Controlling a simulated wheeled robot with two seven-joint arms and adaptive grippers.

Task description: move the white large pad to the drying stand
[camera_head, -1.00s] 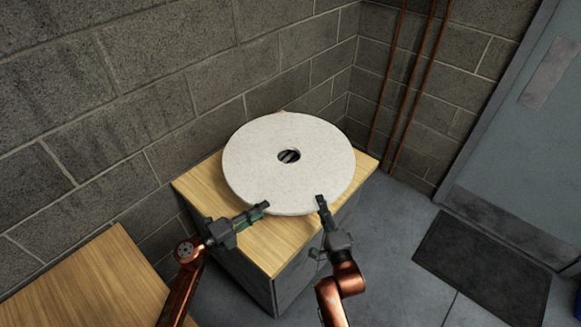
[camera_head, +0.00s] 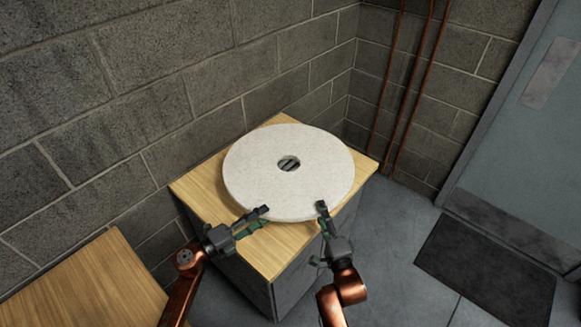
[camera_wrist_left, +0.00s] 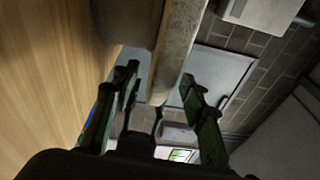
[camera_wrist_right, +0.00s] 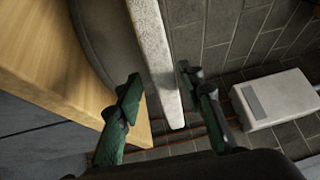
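The white large pad (camera_head: 255,170) is a thick round disc with a centre hole, lying nearly flat above the wooden-topped cabinet (camera_head: 200,188). Under it, the wrist views show a grey rounded support, in the left one (camera_wrist_left: 125,20) and the right one (camera_wrist_right: 92,35); I cannot tell its full shape. A dark and light part shows through the hole. My left gripper (camera_head: 258,219) and right gripper (camera_head: 323,216) are at the pad's near edge. In the left wrist view (camera_wrist_left: 163,92) and the right wrist view (camera_wrist_right: 158,90), the fingers are spread, with the pad's rim between them and gaps beside it.
Another wooden surface (camera_head: 85,285) is at the lower left. Block walls (camera_head: 190,95) stand close behind the cabinet. Copper pipes (camera_head: 412,90) run up the corner. A grey door (camera_head: 540,150) and dark mat (camera_head: 485,270) are at the right; the floor before the mat is clear.

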